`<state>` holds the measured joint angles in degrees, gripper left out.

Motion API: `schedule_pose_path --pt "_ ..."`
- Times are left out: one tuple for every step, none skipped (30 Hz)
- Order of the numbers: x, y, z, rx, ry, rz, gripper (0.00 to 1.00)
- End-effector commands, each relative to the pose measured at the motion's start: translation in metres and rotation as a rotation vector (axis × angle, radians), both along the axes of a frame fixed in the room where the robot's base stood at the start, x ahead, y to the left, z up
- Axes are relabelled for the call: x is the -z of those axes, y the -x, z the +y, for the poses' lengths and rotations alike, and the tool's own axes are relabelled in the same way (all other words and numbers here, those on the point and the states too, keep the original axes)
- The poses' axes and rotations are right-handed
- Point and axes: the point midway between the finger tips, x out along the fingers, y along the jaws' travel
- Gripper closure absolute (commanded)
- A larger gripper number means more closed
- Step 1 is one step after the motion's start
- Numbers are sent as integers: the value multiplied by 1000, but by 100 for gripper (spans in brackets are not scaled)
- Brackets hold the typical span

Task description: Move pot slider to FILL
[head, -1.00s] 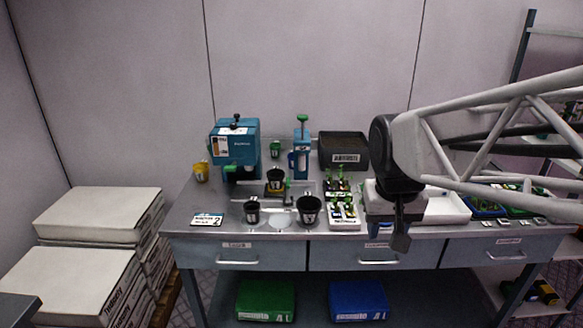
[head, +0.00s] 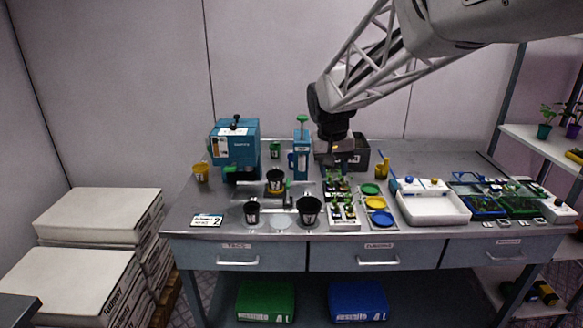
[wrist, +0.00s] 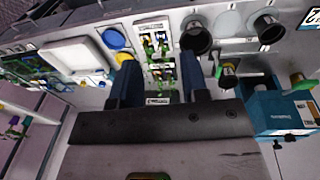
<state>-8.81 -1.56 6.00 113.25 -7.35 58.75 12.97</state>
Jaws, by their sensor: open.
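The pot slider (head: 287,190) shows in the head view as a small carriage with a green grip, on a rail in front of the blue machine (head: 235,145). In the wrist view this pot (wrist: 232,72) and a green grip (wrist: 217,70) are right of my fingers. My gripper (head: 336,160) is above the table before the black bin, right of the slider and apart from it. In the wrist view my gripper (wrist: 159,65) is open and empty. I cannot read a FILL mark.
Two dark pots (head: 252,212) (head: 308,211) stand at the front. A white seedling tray (head: 344,222) lies below my gripper. A blue post press (head: 301,160) with a green knob stands between gripper and machine. The black bin (head: 361,155) is behind.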

Motion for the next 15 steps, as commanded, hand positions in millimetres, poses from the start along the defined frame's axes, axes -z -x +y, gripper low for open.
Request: schedule_pose_path --pt "5 -12 6 -2 4 6 59" --pt "7 -20 9 -3 6 8 59" --pt "10 -28 13 -3 9 12 59" --pt "12 -35 16 -3 11 14 59" --pt "14 -42 19 -2 13 17 59" --pt "18 -51 23 -2 17 20 59" --pt "20 -58 26 -1 19 23 59" --pt "23 -64 29 -2 22 26 59" --pt "27 -73 33 -2 26 30 59" --pt "29 -80 36 -3 28 31 59" --pt "33 -86 40 -3 31 34 59" --pt "37 -95 44 -3 34 37 59" --pt "40 -101 48 -2 36 39 59" --pt "44 -108 51 -2 39 42 59" --pt "47 -116 56 -2 42 44 59"
